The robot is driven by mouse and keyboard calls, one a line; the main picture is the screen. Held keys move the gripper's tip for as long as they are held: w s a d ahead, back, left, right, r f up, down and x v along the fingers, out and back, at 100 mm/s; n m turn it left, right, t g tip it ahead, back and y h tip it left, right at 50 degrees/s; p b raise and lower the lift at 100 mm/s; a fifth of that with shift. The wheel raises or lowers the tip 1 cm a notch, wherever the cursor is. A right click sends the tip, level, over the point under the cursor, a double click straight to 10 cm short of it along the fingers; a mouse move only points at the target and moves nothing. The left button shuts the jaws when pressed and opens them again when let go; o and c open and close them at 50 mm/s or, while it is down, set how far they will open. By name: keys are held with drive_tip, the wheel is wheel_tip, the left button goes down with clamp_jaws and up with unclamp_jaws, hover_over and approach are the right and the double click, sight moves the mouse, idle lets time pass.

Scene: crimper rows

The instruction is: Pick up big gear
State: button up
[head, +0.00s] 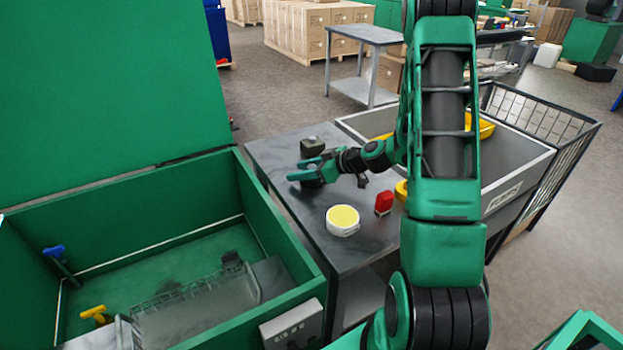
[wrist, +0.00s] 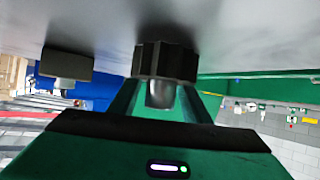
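The big gear is a dark toothed piece with a short grey hub (wrist: 163,62); it stands on the grey table and fills the middle of the wrist view. In the head view it is the dark piece (head: 311,183) under my gripper, mostly hidden. My gripper (head: 294,170) is low over the table's left part. Its two green fingers are apart, one on each side of the gear, and it looks open. Whether the fingers touch the gear cannot be told, as their tips are partly hidden.
A dark block-like piece (head: 312,145) stands just behind; it also shows in the wrist view (wrist: 67,64). A white-and-yellow round item (head: 342,220) and a red item (head: 383,203) are in front. A green bin (head: 236,190) borders the table (head: 283,206) on the left.

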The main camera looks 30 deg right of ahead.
drive_tip(key=shift+s+f, duration=0.1)
clamp_jaws()
drive_tip(key=shift+d, duration=0.1)
